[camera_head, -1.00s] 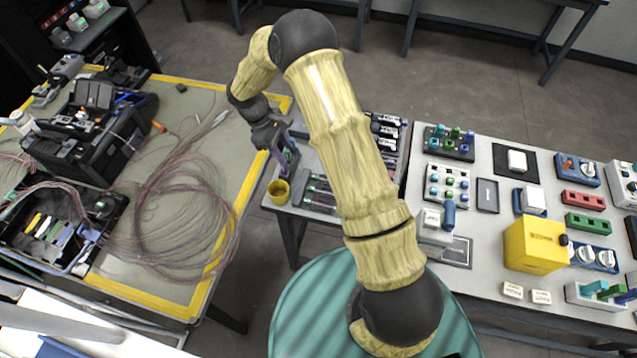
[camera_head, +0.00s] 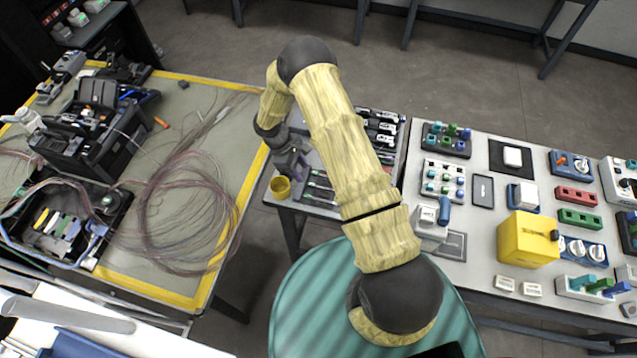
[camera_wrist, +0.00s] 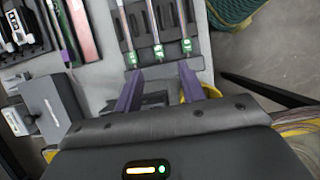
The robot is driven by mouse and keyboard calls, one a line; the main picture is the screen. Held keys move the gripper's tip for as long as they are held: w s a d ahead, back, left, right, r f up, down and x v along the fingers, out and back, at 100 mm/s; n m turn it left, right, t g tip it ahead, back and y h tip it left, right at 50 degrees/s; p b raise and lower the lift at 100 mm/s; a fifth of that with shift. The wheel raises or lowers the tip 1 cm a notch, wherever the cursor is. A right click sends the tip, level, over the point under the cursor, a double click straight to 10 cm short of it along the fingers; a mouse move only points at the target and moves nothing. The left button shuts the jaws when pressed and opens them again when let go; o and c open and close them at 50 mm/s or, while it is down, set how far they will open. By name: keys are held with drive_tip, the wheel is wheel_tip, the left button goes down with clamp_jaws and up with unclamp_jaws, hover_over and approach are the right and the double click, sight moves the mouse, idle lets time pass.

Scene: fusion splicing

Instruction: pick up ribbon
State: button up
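My gripper (camera_wrist: 159,74) is open, with two purple fingers set apart and nothing seen between them. In the head view my gripper (camera_head: 296,166) hangs over the left end of the right-hand bench, partly hidden by my own wrist. Just beyond the fingertips in the wrist view, several slim items with green labelled ends (camera_wrist: 158,50) lie side by side in a dark slotted holder (camera_wrist: 131,60). These items also show in the head view (camera_head: 320,188). I cannot tell which thing is the ribbon. Loose thin fibres (camera_head: 180,205) lie coiled on the left table.
A yellow cup (camera_head: 281,187) stands at the bench's left corner, close to my gripper; it shows behind the right finger in the wrist view (camera_wrist: 212,91). A grey block-like device (camera_wrist: 48,105) sits left of the fingers. Black equipment (camera_head: 85,135) crowds the left table.

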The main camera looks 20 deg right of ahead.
sight(312, 184)
drive_tip(key=shift+s+d+f, duration=0.15)
drive_tip(key=shift+d+f, duration=0.05)
drive_tip(key=shift+f, duration=0.5)
drive_tip(key=shift+s+d+f+p, duration=0.2)
drive_tip(key=shift+d+f+p, duration=0.15)
drive_tip(key=shift+p, duration=0.35)
drive_tip(key=p+x, duration=0.2)
drive_tip(key=x, duration=0.1)
drive_tip(key=shift+d, duration=0.1)
drive_tip(key=shift+d+f, duration=0.15)
drive_tip(key=shift+f, duration=0.35)
drive_tip(key=c, duration=0.9)
